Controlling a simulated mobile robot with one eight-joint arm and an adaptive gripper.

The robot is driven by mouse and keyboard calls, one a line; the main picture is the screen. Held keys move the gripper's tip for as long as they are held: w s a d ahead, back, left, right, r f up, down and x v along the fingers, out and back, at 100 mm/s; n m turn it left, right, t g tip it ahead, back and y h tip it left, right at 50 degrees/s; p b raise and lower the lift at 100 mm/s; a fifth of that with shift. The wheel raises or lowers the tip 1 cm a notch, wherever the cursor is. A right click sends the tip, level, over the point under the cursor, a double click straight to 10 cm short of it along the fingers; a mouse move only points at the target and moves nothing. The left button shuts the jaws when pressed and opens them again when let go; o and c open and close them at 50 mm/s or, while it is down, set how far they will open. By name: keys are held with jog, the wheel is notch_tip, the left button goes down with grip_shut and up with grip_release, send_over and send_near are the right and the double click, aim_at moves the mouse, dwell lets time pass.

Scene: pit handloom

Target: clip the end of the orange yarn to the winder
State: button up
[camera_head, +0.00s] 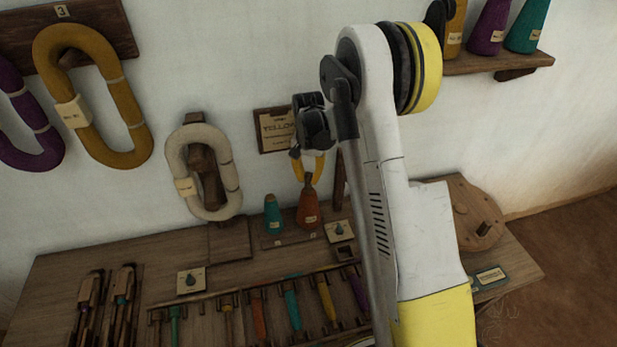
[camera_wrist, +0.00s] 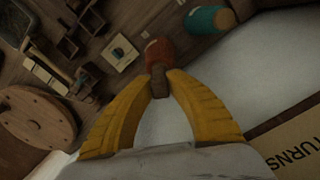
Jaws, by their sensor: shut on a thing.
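The orange yarn cone (camera_head: 309,212) stands at the back of the bench, close to the wall. My gripper (camera_head: 309,180) is directly above it, yellow fingers pointing down. In the wrist view the fingertips (camera_wrist: 159,82) are closed on a small brown piece at the top of the orange cone (camera_wrist: 158,54). I cannot tell whether this piece is the cone's tip or the yarn end. A round wooden disc (camera_head: 474,203), seemingly the winder, is at the bench's right end, partly behind my arm. It also shows in the wrist view (camera_wrist: 30,118). Its clip cannot be made out.
A teal cone (camera_head: 272,215) stands just left of the orange one. Racks of coloured bobbins (camera_head: 292,303) fill the bench front. A cream yarn hank (camera_head: 204,172) and a label board (camera_head: 275,130) hang on the wall behind. A cone shelf (camera_head: 500,62) is at the upper right.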

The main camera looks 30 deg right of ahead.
jog(key=shift+r+p, duration=1.45)
jog(key=shift+r, duration=1.1)
jog(key=shift+f, duration=0.1)
